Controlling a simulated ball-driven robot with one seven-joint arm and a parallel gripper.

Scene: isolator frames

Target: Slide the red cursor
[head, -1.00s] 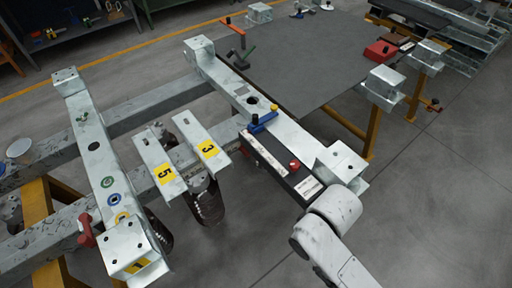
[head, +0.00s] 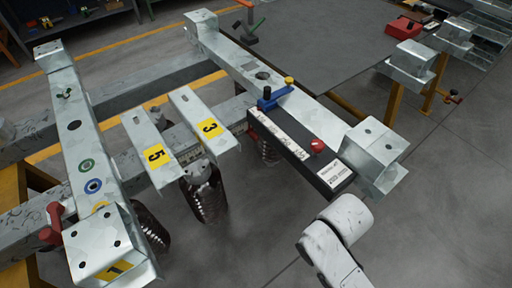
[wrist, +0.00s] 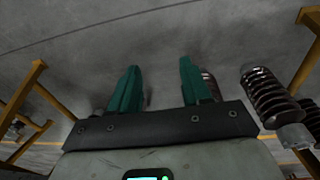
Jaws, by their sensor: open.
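The red cursor (head: 317,146) is a small red knob on a long dark box (head: 283,140) with a white scale strip. It sits toward the near right end of the box, beside a white label. The box is fixed along the side of a metal beam. My gripper (wrist: 160,85) shows in the wrist view with two green fingers apart and nothing between them. It faces grey floor, and the cursor is not in that view. In the head view my arm is at the bottom right, below the box; my gripper's fingers are not visible there.
A blue clamp with a yellow knob (head: 266,97) stands at the far end of the box. A metal block (head: 374,150) caps the beam close to the cursor. Plates marked 5 (head: 150,145) and 3 (head: 205,122) lie to the left. Open floor lies at the lower right.

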